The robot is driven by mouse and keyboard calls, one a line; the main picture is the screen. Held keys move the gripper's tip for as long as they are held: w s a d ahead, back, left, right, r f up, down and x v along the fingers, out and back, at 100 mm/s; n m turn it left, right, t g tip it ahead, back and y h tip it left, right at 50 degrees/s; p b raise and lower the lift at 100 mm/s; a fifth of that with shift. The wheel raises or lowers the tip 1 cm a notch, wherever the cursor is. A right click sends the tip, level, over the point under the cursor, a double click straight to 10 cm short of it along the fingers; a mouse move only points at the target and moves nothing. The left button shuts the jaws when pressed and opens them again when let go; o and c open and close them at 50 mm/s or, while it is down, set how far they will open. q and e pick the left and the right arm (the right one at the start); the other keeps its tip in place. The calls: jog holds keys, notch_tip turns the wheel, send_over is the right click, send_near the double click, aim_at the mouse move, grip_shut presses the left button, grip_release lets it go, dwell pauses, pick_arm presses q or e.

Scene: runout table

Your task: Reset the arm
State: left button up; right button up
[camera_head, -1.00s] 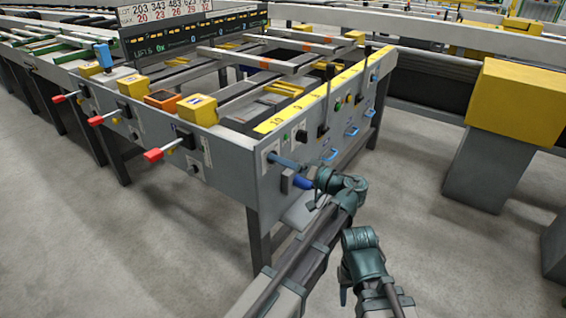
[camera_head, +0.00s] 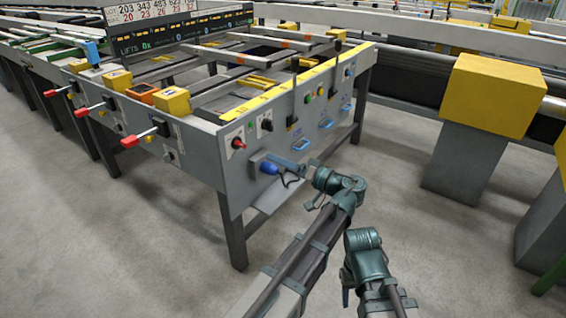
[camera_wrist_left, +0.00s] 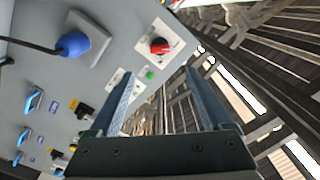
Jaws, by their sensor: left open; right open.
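My left gripper (camera_head: 281,162) reaches up and left from the lower middle, in front of the grey table's end panel (camera_head: 240,185). Its fingers are spread and empty in the left wrist view (camera_wrist_left: 159,70). Beyond them are a red knob (camera_wrist_left: 160,46) on a white plate and a small green light (camera_wrist_left: 149,75). A blue plug (camera_wrist_left: 73,44) with a black cable is off to their left. In the head view, the plug (camera_head: 269,168) is close to the left fingertips; contact is unclear. My right gripper (camera_head: 362,240) is lower right, apart from the table, its fingers largely hidden.
The panel carries levers, blue handles (camera_head: 300,144) and buttons. Red-tipped levers (camera_head: 138,138) and yellow boxes (camera_head: 171,101) line the table's left side. A yellow block (camera_head: 495,95) on a grey post (camera_head: 464,160) stands right. Grey floor (camera_head: 400,230) between is clear.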

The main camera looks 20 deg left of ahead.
pick_arm(q)
jog(key=s+a+f+m+g+h, duration=0.2)
jog(key=s+f+h, duration=0.4)
jog(key=f, duration=0.4)
jog(key=s+a+f+m+g+h, duration=0.1)
jog(key=s+f+g+h, duration=0.2)
jog(key=s+f+h, duration=0.35)
jog(key=s+d+f+m+g+h, duration=0.1)
jog(key=s+d+f+m+h, duration=0.15)
jog(key=s+d, duration=0.4)
jog(key=s+d+f+m+h, duration=0.15)
jog(key=s+d+m, duration=0.25)
jog(key=d, duration=0.6)
notch_tip(320, 180, up, 37)
jog(key=p, duration=3.8)
jog(key=shift+s+d+y+p, duration=0.3)
jog(key=shift+y, duration=0.05)
jog(key=shift+n, duration=0.25)
